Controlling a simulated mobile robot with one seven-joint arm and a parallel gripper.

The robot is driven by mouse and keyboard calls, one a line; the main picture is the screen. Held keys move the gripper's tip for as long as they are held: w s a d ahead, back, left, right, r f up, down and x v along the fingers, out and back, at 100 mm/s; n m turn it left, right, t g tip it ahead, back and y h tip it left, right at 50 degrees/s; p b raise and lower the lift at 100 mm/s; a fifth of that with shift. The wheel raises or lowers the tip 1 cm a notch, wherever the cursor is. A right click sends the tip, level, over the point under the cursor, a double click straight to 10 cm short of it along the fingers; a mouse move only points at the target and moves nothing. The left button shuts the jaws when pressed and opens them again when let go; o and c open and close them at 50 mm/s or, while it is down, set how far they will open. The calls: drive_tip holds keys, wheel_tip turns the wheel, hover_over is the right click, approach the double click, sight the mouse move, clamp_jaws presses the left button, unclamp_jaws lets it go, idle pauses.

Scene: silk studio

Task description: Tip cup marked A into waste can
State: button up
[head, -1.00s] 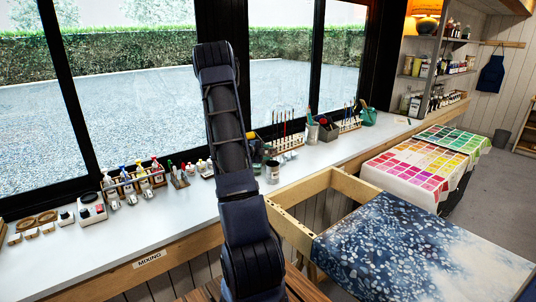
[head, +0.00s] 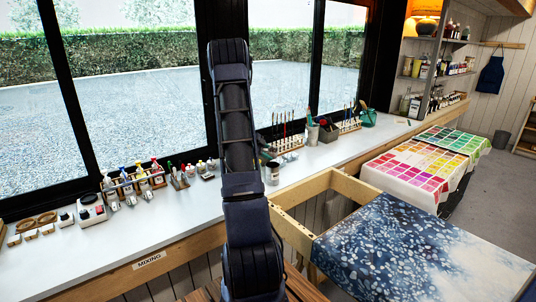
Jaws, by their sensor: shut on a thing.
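My arm rises through the middle of the head view and bends at the top. My gripper is hidden behind my own arm, so its jaws and anything in them do not show. A small grey metal can (head: 272,174) stands upright on the white counter (head: 205,212), just right of my arm. I cannot tell whether it is the waste can. No cup with a readable letter A shows. Part of the counter behind my arm is hidden.
Bottles in a wooden rack (head: 135,186) and a small white device (head: 91,208) stand on the counter at left. Brush holders (head: 328,132) and a green container (head: 369,118) stand at right. The blue-patterned table (head: 400,250) is clear. Windows line the back.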

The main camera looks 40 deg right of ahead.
drive_tip(key=g+y, duration=0.1)
drive_tip(key=n+g+y, duration=0.2)
drive_tip(key=shift+s+a+f, duration=0.2)
drive_tip(key=shift+s+f, duration=0.1)
drive_tip(key=shift+a+r, duration=0.1)
drive_tip(key=shift+r, duration=0.95)
drive_tip(key=shift+r, duration=0.1)
drive_tip(key=shift+r, duration=2.4)
